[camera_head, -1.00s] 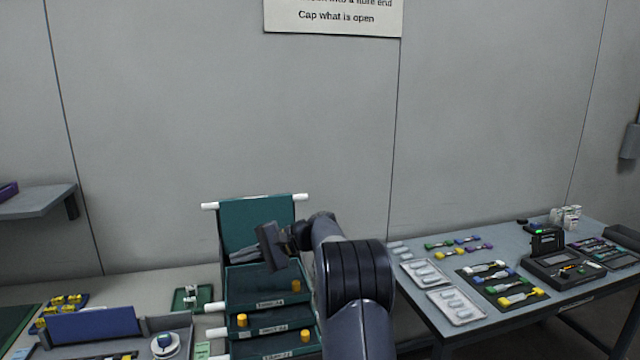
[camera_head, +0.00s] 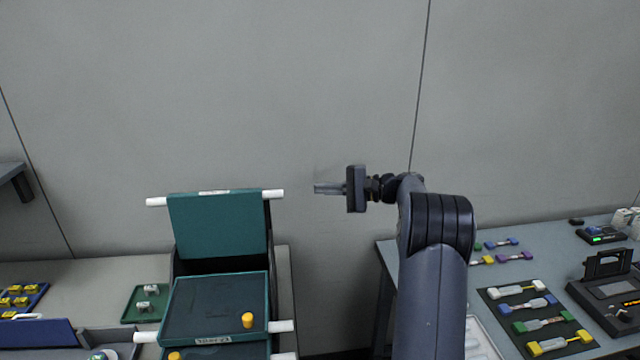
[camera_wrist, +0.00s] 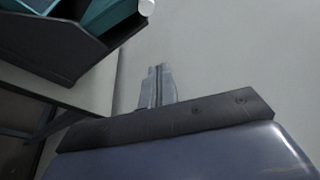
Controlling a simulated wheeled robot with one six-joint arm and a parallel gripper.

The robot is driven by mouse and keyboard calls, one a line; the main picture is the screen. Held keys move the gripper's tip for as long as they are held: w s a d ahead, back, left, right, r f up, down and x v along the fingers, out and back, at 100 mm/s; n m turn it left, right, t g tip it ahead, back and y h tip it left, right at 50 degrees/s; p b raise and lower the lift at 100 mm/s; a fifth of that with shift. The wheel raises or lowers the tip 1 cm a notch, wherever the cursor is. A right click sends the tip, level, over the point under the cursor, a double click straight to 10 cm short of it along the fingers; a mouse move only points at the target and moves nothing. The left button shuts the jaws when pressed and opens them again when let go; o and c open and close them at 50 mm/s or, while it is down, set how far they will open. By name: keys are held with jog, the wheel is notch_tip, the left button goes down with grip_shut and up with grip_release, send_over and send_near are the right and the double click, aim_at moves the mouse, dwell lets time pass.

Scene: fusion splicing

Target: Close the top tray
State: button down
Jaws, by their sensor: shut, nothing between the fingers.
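My gripper (camera_head: 316,189) is shut and empty. It points left, a short way right of the bar's right end and at about its height, apparently without touching. In the wrist view, my shut fingers (camera_wrist: 158,68) stand in front of bare wall. The tray unit (camera_wrist: 45,45) shows there at the upper left, with a white bar end (camera_wrist: 147,7).
A small green dish (camera_head: 131,308) lies to the left. The right-hand table (camera_head: 560,250) holds coloured parts and a dark device. The wall is close behind.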

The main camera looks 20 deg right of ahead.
jog(key=a+p, duration=0.3)
jog(key=a, duration=0.6)
jog(key=shift+w+r, duration=0.15)
jog(key=shift+w, duration=0.2)
jog(key=shift+s+b, duration=0.1)
jog(key=shift+b, duration=0.25)
